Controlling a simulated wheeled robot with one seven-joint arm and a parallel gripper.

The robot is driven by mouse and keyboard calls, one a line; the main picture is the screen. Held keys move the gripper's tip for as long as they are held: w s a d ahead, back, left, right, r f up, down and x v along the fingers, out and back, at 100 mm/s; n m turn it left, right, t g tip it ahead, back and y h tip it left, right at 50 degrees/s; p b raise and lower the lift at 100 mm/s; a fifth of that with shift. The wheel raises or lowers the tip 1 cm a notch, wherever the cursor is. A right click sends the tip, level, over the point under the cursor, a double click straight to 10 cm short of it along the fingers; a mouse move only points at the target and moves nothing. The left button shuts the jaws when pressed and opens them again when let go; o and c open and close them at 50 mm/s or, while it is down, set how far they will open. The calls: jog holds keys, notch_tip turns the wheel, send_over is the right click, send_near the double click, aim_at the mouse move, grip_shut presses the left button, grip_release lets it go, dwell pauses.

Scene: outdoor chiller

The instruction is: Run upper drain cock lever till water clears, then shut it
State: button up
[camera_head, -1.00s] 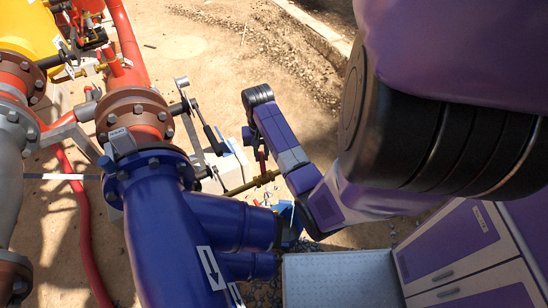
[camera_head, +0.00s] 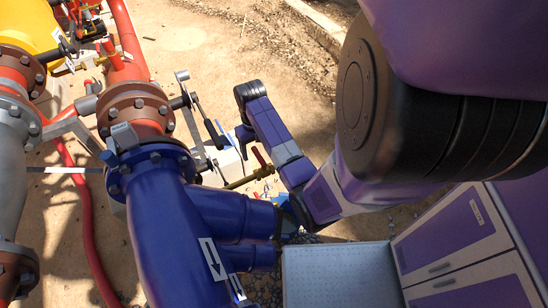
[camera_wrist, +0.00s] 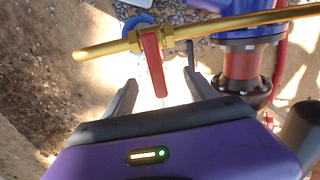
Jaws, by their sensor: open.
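A red lever (camera_wrist: 154,66) sits on a brass pipe (camera_wrist: 215,26) in the wrist view and points down from it toward my gripper. My gripper (camera_wrist: 160,84) is open, with one grey finger on each side of the lever's lower end. I cannot tell whether either finger touches it. In the head view the red lever (camera_head: 259,157) shows small beside the brass pipe (camera_head: 240,183), near my arm. My fingers are not clear there. No running water is discernible at the pipe end.
A large blue pipe (camera_head: 170,230) with bolted flanges stands left of my arm, with blue branches below the brass pipe. A red hose (camera_head: 87,215) lies on the sandy ground. A round blue thing (camera_wrist: 137,24) is behind the brass pipe.

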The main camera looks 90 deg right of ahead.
aim_at(256, 151)
jog(key=shift+r, duration=3.5)
jog(key=shift+d, duration=0.1)
